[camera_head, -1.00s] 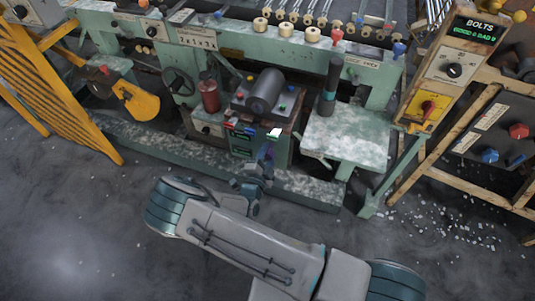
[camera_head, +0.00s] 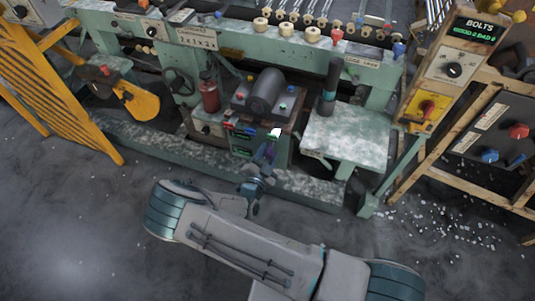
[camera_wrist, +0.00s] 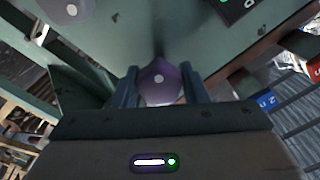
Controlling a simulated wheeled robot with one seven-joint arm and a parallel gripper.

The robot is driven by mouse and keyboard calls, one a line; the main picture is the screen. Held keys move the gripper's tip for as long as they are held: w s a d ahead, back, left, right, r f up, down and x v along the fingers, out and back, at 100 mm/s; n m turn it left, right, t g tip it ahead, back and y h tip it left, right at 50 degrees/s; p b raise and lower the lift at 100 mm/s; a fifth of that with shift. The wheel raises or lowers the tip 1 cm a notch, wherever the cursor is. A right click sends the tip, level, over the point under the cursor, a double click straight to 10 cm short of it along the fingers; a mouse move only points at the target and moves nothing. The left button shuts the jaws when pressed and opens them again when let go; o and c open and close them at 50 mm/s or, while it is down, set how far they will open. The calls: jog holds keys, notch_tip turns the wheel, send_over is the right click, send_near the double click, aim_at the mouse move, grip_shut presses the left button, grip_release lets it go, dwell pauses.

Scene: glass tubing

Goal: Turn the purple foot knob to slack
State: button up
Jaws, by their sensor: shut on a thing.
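The purple foot knob (camera_wrist: 160,88) is in the middle of the wrist view, against the green machine body, with a pale dot on its face. My gripper (camera_wrist: 158,92) has one finger on each side of it and is shut on it. In the head view my gripper (camera_head: 265,158) reaches the front of the green box low on the machine. The knob is only a small purple patch there, largely hidden by the fingers.
A pale worktop (camera_head: 345,135) stands to the right of the box, and a red cylinder (camera_head: 209,96) to its left. A mottled rail (camera_head: 300,187) runs along the machine's foot. A yellow slatted barrier (camera_head: 60,85) stands at left. The grey floor in front is open.

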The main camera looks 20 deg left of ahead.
jog(key=o, duration=1)
jog(key=shift+c, duration=0.2)
jog(key=shift+s, duration=0.1)
jog(key=s+a, duration=0.1)
jog(key=s, duration=1.2)
jog(key=shift+s+b, duration=0.35)
jog(key=shift+b, duration=0.1)
